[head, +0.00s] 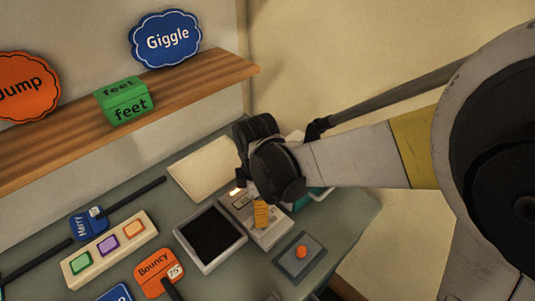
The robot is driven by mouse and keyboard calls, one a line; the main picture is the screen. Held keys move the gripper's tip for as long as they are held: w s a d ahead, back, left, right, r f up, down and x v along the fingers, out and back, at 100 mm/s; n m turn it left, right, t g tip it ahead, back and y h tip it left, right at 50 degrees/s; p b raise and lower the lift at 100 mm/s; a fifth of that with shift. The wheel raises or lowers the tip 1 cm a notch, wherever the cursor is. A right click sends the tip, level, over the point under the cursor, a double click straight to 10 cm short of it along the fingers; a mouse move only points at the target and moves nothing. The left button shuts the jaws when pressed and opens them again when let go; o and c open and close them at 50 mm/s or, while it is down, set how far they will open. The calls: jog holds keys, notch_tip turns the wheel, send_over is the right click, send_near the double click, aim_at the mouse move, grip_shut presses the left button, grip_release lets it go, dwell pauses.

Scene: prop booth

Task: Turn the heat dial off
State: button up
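No part is clearly readable as the heat dial. A small beige panel box (270,238) on the table carries small markings, and its upper part is hidden by my arm's end. A ridged yellow-orange piece (261,213) shows over it; I cannot tell whether it is a knob or part of my gripper. A round orange knob (301,252) sits on a dark grey plate (290,270) to the lower right. My gripper (254,199) points down over the beige box; its fingers are too small and dark to read, and contact is unclear.
A black-topped square tray (240,240) lies left of the box. A beige strip with colored buttons (108,245), a blue "Merry" sign (88,223) and an orange "Bouncy" sign (155,274) lie farther left. A wooden shelf (190,92) with signs and a green box (124,101) hangs above.

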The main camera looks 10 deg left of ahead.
jog(key=shift+f, duration=0.3)
grip_shut()
